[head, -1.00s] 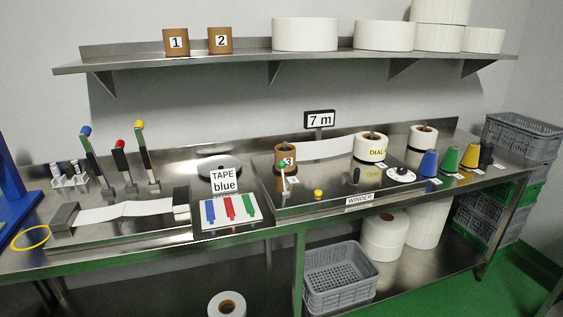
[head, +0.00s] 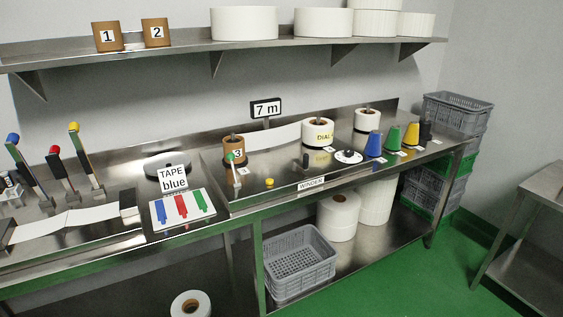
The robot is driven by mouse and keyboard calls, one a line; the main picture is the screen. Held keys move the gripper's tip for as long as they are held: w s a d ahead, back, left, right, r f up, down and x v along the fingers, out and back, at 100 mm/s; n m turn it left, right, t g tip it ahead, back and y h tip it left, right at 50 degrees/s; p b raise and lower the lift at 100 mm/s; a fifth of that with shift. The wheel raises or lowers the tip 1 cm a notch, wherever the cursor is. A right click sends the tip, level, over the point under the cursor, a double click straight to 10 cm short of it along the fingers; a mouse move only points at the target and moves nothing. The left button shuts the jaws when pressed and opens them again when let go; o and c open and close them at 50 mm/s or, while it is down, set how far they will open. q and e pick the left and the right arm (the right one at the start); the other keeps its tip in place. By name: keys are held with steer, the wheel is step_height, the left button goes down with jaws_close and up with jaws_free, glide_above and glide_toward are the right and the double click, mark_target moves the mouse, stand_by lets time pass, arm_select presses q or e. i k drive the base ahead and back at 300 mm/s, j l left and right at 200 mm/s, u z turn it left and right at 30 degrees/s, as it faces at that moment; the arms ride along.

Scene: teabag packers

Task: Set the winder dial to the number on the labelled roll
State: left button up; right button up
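The winder (head: 311,184) is a steel panel on the bench, right of centre in the head view. Its dial (head: 348,157) is a white disc with a black knob; the setting is too small to read. A white roll (head: 318,132) with a yellow label reading "DIAL" stands behind the dial; any number on it cannot be read. A brown core (head: 234,150) marked 3 stands at the winder's left, with white web running from it towards the labelled roll. A sign (head: 266,108) reads "7 m". Neither gripper is in view.
Blue, green and yellow cones (head: 394,138) stand right of the dial. A "TAPE blue" sign (head: 173,179) stands further left. Green floor (head: 400,260) is clear before the bench.

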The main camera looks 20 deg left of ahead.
mark_target(348, 152)
steer(key=l+u, duration=0.1)
steer(key=u, duration=0.2)
steer(key=l+u, duration=0.1)
steer(key=u, duration=0.2)
steer(key=l+u, duration=0.3)
steer(key=l, duration=0.75)
steer(key=l+u, duration=0.25)
steer(key=l, duration=0.8)
steer(key=i+l, duration=0.15)
steer(key=i, duration=0.3)
steer(key=i+l, duration=0.15)
steer(key=i, duration=0.35)
